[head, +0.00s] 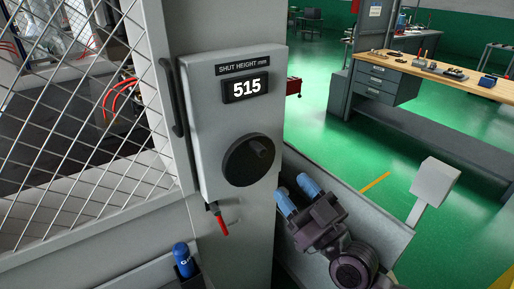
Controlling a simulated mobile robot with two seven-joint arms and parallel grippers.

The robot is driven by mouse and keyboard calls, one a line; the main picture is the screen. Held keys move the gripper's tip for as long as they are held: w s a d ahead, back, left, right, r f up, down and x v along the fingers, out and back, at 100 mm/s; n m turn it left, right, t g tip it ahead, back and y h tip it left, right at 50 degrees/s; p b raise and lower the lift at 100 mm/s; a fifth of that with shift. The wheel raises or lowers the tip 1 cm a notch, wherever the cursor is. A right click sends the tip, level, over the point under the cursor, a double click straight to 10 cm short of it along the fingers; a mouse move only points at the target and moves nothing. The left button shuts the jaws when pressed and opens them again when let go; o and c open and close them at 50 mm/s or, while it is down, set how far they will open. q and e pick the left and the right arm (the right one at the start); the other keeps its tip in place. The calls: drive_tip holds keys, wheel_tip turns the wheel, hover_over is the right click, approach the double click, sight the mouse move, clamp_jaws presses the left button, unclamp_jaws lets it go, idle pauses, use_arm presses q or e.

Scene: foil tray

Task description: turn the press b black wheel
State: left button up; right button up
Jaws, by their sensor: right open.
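The black wheel (240,164) is on the front of a grey control box (214,128) on the press column. It is a round disc with a short knob handle (261,147) at its upper right. Above it a display (246,87) reads 515 under the label SHUT HEIGHT mm. My right gripper (297,191) is below and to the right of the wheel, apart from it. Its two blue-tipped fingers are spread, with nothing seen between them. My left gripper is out of view.
A red-handled lever (219,219) hangs under the box. A wire mesh guard (85,120) with a dark handle stands at the left. A blue can (182,258) sits in a holder below. A workbench (420,68) stands far right across green floor.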

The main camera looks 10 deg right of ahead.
sight(263, 154)
drive_tip(key=p+x, duration=0.2)
drive_tip(key=x, duration=0.7)
drive_tip(key=shift+w+a+r, duration=0.1)
drive_tip(key=shift+w+a, duration=0.1)
drive_tip(key=shift+w, duration=0.05)
drive_tip(key=shift+w+a+r, duration=0.15)
drive_tip(key=shift+w+a, duration=0.1)
drive_tip(key=shift+w, duration=0.2)
drive_tip(key=shift+c, duration=0.4)
clamp_jaws()
